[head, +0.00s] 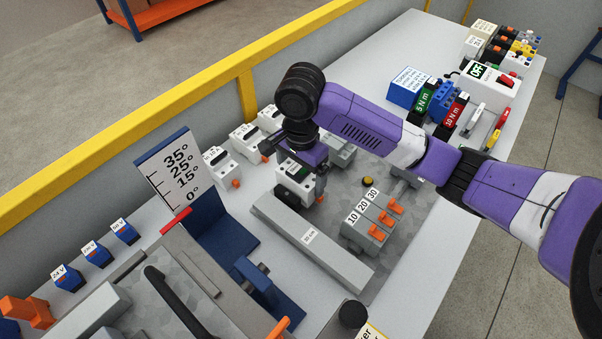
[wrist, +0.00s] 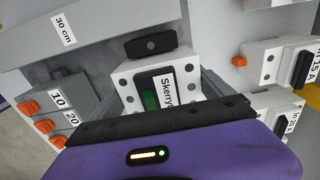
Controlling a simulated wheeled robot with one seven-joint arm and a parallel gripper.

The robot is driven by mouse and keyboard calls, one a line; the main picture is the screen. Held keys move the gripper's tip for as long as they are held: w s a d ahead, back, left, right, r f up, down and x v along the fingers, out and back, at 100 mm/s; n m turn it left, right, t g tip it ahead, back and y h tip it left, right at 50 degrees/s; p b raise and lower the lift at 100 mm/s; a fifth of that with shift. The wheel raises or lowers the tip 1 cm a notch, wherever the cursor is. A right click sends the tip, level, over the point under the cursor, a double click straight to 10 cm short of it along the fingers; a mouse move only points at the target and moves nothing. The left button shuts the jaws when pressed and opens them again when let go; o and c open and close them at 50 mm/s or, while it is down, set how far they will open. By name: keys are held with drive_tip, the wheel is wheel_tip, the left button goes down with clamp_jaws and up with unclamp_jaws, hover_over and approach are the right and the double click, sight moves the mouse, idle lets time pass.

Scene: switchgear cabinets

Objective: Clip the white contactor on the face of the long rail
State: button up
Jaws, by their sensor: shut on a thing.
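The white contactor (head: 296,180) has a dark panel with a green part and a partly readable label. In the wrist view the contactor (wrist: 127,84) sits just beyond the dark edge of my gripper. My gripper (head: 305,163) is shut on it from above, and its fingers are partly hidden. The long grey rail (head: 340,266), labelled 30 cm, lies in front of the contactor in the head view; the rail (wrist: 90,35) is at upper left in the wrist view. I cannot tell whether they touch.
A black block (wrist: 150,45) is close beside the contactor. Grey modules marked 10, 20 and 30 (head: 371,221) with orange levers stand right of the rail. White modules (head: 222,167) stand to the left. A blue angle gauge (head: 222,235) stands nearby.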

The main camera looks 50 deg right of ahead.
drive_tip(key=shift+f+b, duration=0.35)
drive_tip(key=shift+f, duration=0.4)
drive_tip(key=o, duration=1.8)
wheel_tip(320, 180, up, 8)
drive_tip(key=shift+f+p, duration=0.1)
drive_tip(key=shift+p, duration=0.55)
